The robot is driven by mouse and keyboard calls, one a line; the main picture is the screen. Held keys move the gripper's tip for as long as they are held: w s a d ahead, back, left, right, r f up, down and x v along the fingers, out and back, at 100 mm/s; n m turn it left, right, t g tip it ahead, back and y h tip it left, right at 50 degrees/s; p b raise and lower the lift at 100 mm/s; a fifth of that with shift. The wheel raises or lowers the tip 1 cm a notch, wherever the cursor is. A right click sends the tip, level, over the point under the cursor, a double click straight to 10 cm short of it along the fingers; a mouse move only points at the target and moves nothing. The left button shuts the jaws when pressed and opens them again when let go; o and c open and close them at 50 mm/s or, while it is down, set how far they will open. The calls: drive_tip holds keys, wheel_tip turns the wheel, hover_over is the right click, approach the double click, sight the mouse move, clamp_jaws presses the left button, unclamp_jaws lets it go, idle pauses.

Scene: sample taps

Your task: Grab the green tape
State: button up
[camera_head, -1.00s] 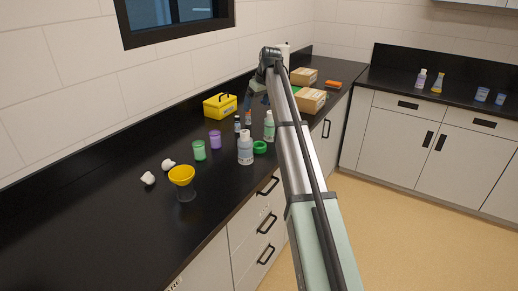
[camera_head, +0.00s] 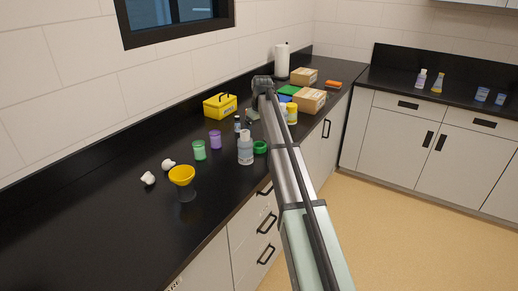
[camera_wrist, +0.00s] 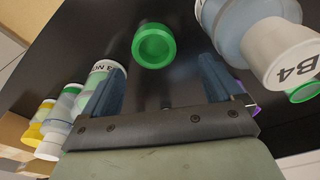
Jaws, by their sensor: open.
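The green tape (camera_head: 260,147) is a small green ring lying flat on the black counter, just right of a white-capped bottle (camera_head: 245,148). In the wrist view the green tape (camera_wrist: 153,45) is at the upper middle, ahead of the fingertips and roughly between their lines. My gripper (camera_wrist: 160,70) is open, with two blue-grey fingers apart and nothing between them. In the head view my gripper (camera_head: 252,116) is partly hidden by my arm, above the counter and behind the tape.
The bottle labelled B4 (camera_wrist: 280,50) stands close by the right finger. A green-and-white bottle (camera_wrist: 100,80) is beside the left finger. A yellow toolbox (camera_head: 220,105), purple cup (camera_head: 215,139), green cup (camera_head: 199,150) and yellow funnel (camera_head: 182,175) stand left. Boxes (camera_head: 308,100) stand behind.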

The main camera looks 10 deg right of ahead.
drive_tip(key=shift+w+d+f, duration=0.15)
drive_tip(key=shift+f, duration=1.3)
drive_tip(key=shift+w+d+f, duration=0.1)
drive_tip(key=shift+f, duration=1.3)
drive_tip(key=shift+c, duration=0.4)
drive_tip(key=c, duration=1)
drive_tip(key=shift+r, duration=0.1)
drive_tip(key=shift+c, duration=0.2)
